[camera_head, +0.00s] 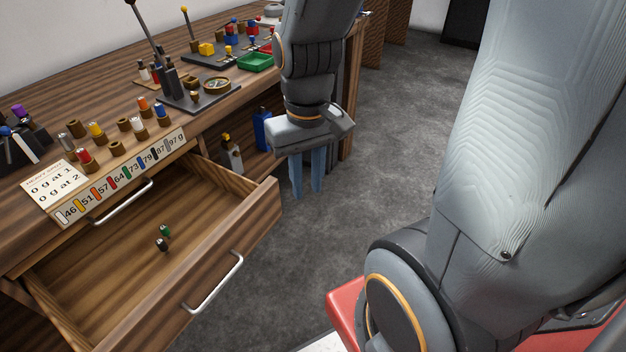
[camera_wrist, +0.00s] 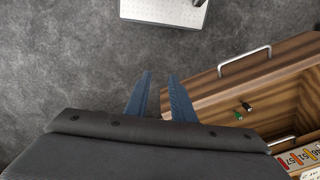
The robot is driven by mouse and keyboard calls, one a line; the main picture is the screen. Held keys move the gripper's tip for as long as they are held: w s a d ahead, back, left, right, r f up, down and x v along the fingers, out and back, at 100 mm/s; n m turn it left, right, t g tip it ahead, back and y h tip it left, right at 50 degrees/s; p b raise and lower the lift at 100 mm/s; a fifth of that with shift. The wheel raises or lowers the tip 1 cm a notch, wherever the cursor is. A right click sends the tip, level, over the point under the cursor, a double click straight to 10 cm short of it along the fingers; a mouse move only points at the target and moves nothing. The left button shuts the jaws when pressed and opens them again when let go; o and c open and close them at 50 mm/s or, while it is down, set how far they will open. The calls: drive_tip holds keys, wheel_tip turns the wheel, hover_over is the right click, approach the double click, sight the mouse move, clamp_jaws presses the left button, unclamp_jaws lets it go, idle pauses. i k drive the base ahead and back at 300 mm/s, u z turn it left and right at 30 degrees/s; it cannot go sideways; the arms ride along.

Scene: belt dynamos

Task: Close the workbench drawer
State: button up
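The workbench drawer (camera_head: 108,257) is pulled well out of the wooden workbench (camera_head: 60,180). Its front carries a silver bar handle (camera_head: 213,284). Two small pieces, one green (camera_head: 165,230) and one dark (camera_head: 162,244), lie on the drawer floor. My gripper (camera_head: 308,190) points down over the floor, beyond the drawer's far front corner and apart from it. Its two blue fingers are spread with a gap between them and hold nothing. In the wrist view the gripper (camera_wrist: 160,82) is left of the drawer, and the drawer handle (camera_wrist: 244,61) shows to its upper right.
The bench top holds several colored cylinders in wooden cups, a number strip (camera_head: 125,175), a label card (camera_head: 55,190), a green tray (camera_head: 256,62) and a black stand (camera_head: 198,95). Bottles (camera_head: 232,153) stand on a shelf under the bench. Grey floor (camera_head: 400,125) is clear beyond my gripper.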

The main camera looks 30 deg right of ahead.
sight(108, 287)
drive_tip(key=u, duration=2)
drive_tip(key=k, duration=0.75)
drive_tip(key=z, duration=0.85)
drive_tip(key=i, duration=0.5)
drive_tip(key=z, duration=0.05)
